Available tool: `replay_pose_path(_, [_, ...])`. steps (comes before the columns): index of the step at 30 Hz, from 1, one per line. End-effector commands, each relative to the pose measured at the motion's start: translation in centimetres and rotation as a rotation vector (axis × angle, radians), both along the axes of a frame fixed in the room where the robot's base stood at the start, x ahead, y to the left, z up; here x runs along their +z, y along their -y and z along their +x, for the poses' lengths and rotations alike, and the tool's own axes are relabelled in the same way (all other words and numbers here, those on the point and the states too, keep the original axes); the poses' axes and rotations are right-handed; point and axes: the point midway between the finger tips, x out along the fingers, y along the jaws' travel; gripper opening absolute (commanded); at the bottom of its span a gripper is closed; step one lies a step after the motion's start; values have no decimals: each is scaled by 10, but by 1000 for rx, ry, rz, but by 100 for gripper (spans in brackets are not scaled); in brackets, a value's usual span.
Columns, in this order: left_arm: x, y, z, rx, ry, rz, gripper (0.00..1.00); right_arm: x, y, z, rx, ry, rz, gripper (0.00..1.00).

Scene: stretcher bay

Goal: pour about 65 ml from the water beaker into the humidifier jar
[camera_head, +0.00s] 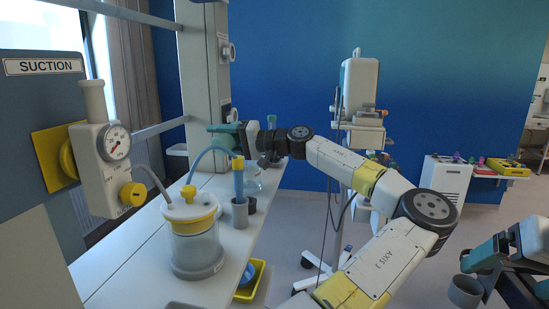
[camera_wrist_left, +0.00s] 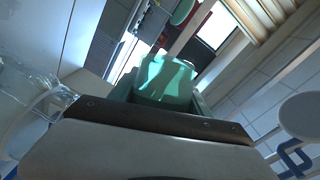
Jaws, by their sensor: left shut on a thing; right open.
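My left gripper (camera_head: 222,131) is over the far part of the white counter, with its teal fingers pointing left. In the left wrist view it is shut on a pale green, see-through vessel (camera_wrist_left: 165,80), seemingly the water beaker. The vessel's tilt and water level cannot be read. A clear glass vessel (camera_head: 253,180) stands on the counter below the gripper, partly hidden by a blue tube; it may be the humidifier jar, but I cannot tell surely. My right gripper (camera_head: 478,264) is open at the lower right, away from the counter.
A suction canister (camera_head: 196,250) with a yellow lid stands on the near counter (camera_head: 135,270). A grey cup (camera_head: 240,213) holds the blue tube (camera_head: 238,178). A yellow tray (camera_head: 252,283) is beside the counter's edge. A wheeled stand (camera_head: 358,90) is behind my left arm.

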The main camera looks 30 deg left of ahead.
Motion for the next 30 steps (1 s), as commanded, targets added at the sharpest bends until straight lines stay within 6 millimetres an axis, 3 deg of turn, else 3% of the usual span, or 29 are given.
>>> replay_pose_path(30, [-2, 2, 6, 0, -110, 15, 10, 0, 0, 0, 0, 0, 0, 93])
